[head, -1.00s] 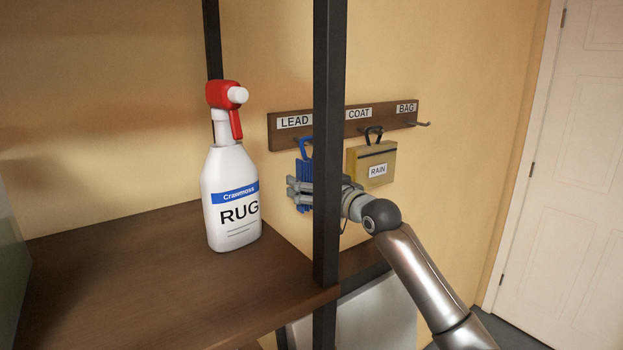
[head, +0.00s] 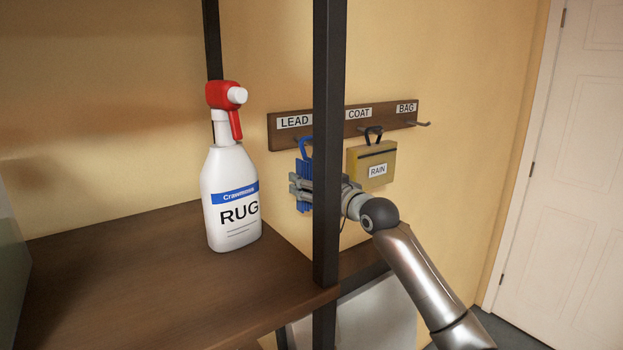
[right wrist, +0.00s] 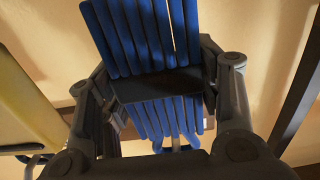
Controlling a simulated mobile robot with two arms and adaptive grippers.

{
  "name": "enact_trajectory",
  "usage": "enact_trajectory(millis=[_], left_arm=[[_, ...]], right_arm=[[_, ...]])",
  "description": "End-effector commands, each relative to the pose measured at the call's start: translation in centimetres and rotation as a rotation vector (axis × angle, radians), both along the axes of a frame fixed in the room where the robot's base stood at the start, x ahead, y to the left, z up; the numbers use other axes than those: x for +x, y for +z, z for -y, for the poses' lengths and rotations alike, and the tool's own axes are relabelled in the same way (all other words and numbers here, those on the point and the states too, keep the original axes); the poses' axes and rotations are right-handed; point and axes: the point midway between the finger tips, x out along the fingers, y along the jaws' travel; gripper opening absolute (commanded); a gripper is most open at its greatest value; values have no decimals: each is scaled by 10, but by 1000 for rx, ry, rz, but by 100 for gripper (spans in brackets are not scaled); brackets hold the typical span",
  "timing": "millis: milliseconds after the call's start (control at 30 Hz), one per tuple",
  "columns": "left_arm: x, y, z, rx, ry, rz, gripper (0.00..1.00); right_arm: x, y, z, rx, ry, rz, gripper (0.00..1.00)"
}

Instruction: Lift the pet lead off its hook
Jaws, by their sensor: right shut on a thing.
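The pet lead (head: 304,172) is a blue bundle of coiled strands with a loop at its top. It hangs under the LEAD label on the brown hook board (head: 288,135). My right gripper (head: 302,190) is shut on the lead around its middle; the dark post hides part of the wrist. In the right wrist view the blue strands of the lead (right wrist: 145,35) run between the two fingers (right wrist: 160,85), with a dark band across them. The post partly hides the LEAD hook, so I cannot tell whether the loop still rests on it. My left gripper is not in view.
A yellow RAIN pouch (head: 371,165) hangs from the COAT hook, just right of my right gripper. The BAG hook (head: 424,123) is empty. A dark shelf post (head: 327,230) stands before my wrist. A white RUG spray bottle (head: 232,200) stands on the brown shelf (head: 150,260).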

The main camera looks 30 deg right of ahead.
Motion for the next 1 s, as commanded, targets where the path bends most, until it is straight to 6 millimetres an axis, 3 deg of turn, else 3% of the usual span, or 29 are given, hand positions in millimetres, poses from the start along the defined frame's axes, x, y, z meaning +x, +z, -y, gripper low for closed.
enact_trajectory(millis=[667, 1000], left_arm=[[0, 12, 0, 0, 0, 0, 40], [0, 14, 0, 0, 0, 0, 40]], right_arm=[[-1, 11, 0, 0, 0, 1, 37], [-13, 13, 2, 0, -1, 2, 37]])
